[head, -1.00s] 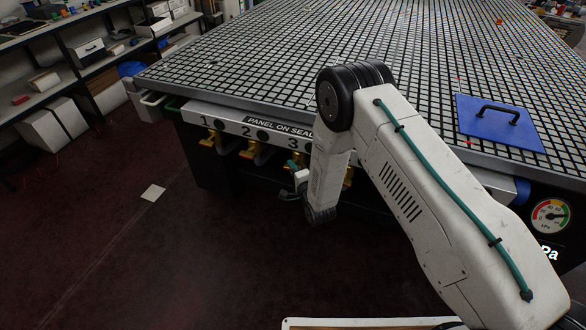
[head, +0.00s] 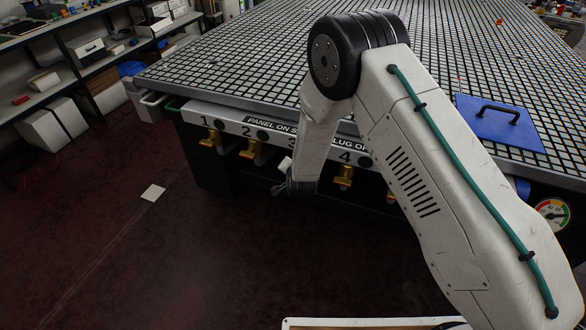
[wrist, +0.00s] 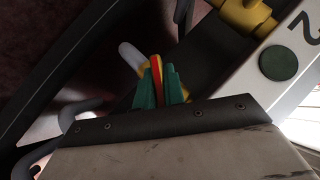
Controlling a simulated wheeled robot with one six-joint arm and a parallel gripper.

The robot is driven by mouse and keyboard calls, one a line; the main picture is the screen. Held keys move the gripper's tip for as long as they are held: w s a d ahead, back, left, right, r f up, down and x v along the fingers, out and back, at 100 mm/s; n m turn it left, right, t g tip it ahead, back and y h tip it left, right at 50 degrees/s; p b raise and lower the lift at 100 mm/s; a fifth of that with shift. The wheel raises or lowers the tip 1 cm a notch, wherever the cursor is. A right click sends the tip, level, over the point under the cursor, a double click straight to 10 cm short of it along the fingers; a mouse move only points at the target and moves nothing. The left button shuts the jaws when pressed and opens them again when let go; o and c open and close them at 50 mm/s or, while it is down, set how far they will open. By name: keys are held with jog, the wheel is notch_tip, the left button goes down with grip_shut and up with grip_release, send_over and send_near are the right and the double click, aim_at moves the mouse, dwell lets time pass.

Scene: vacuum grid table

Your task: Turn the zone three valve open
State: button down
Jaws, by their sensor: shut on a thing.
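The zone three valve's place on the table's front rail is mostly covered by my arm in the head view, with the figure 3 (head: 292,143) partly showing above it. In the wrist view my gripper's green fingers (wrist: 159,86) are shut on the red and yellow zone three valve handle (wrist: 156,70). The pads hide much of the handle, so I cannot tell how far it is turned.
Brass valves for zone one (head: 211,138), zone two (head: 250,150) and zone four (head: 344,177) hang under the rail. A blue panel with a black handle (head: 498,124) lies on the grid table (head: 230,75). A pressure gauge (head: 552,215) is at right. The floor in front is mostly clear.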

jog(key=shift+n+g+h, duration=0.7)
jog(key=shift+n+h, duration=0.1)
jog(key=shift+h, duration=0.4)
jog(key=shift+n+g+h, duration=0.5)
jog(key=shift+n+h, duration=0.2)
jog(key=shift+h, duration=0.6)
jog(key=c, duration=1.5)
grip_release()
jog(key=v, duration=0.7)
jog(key=shift+s+a+r, duration=0.1)
jog(key=shift+s+r, duration=0.15)
